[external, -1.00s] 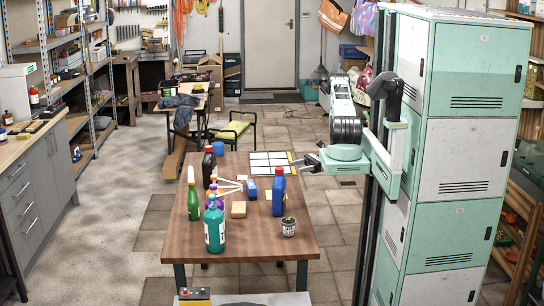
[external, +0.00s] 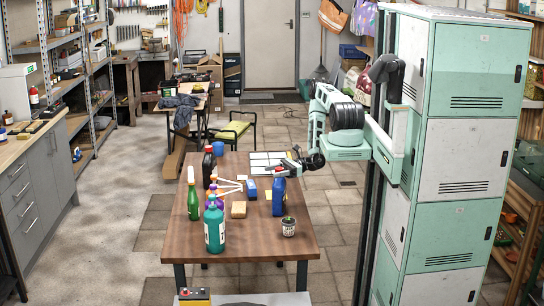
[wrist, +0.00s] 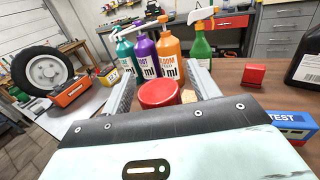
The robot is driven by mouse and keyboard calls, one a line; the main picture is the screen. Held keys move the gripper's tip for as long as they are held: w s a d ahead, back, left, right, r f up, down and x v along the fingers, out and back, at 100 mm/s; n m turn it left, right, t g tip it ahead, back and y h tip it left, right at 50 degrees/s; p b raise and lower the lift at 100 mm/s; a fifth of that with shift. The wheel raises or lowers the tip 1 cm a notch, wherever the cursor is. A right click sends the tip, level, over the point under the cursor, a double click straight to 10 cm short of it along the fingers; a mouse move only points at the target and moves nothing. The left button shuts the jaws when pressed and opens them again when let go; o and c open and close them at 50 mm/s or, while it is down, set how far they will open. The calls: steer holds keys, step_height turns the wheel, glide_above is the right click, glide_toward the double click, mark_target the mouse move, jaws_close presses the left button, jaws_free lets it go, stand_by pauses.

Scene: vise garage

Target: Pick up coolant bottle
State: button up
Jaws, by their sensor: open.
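The bottle that fits the coolant bottle, blue with a red cap (external: 278,196), stands upright near the right edge of the wooden table (external: 255,235). I cannot read its label. My gripper (external: 283,169) is close to its top, just beside or above the cap, and partly overlaps it in the external view. In the wrist view, my open gripper (wrist: 163,78) has one finger on each side of the red cap (wrist: 160,94). The bottle's body is hidden there behind my gripper housing. I see no grip on the bottle.
A teal bottle (external: 214,230), a green spray bottle (external: 194,202) and a black bottle (external: 209,165) stand to the left, with purple and orange bottles among them. A tan sponge (external: 238,209), a blue box (external: 251,189) and a small pot (external: 288,227) are nearby.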

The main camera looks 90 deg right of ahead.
jaws_close()
stand_by(1.4)
